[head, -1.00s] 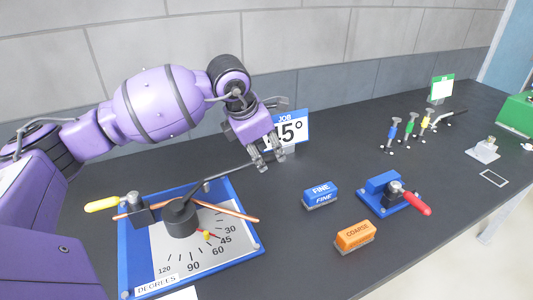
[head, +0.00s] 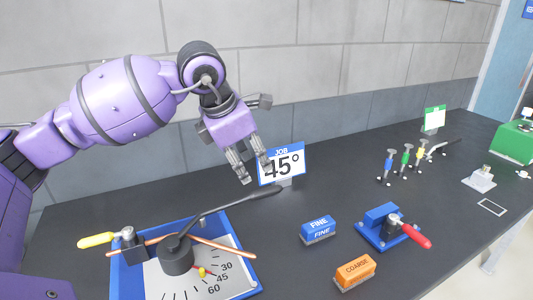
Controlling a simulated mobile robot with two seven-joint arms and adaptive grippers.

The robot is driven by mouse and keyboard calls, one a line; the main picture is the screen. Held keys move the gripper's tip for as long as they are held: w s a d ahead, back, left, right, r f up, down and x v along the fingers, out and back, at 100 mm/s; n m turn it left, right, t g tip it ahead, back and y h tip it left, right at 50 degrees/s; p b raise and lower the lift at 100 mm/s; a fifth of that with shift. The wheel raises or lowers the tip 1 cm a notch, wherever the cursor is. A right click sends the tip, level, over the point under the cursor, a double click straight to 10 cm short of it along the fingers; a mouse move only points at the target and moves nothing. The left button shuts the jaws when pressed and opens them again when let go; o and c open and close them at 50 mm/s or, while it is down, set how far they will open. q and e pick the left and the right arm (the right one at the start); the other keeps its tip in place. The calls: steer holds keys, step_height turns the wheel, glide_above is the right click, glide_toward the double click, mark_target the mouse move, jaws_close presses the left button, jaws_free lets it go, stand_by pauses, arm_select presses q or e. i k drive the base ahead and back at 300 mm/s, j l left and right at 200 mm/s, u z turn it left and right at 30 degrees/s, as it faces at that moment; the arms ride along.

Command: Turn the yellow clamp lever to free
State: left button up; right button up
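The yellow clamp lever (head: 97,240) sticks out to the left from a dark clamp block (head: 131,247) on the blue-edged bending board (head: 243,287). A copper tube (head: 218,244) lies across the board, passing by the clamp and the round dark hub (head: 176,255). A long black handle (head: 232,203) runs from the hub up and right. My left gripper (head: 254,172) is open and empty above the handle's far end, in front of the job sign, well right of the clamp lever. My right gripper is not in view.
The job sign (head: 283,164) reads 45°. A blue FINE block (head: 318,230), an orange COARSE block (head: 355,271) and a blue fixture with a red handle (head: 388,228) stand to the right. Bare dark table lies between the sign and the blocks.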

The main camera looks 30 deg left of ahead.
mark_target(128, 232)
steer(key=k+l, duration=0.65)
steer(key=k, duration=0.25)
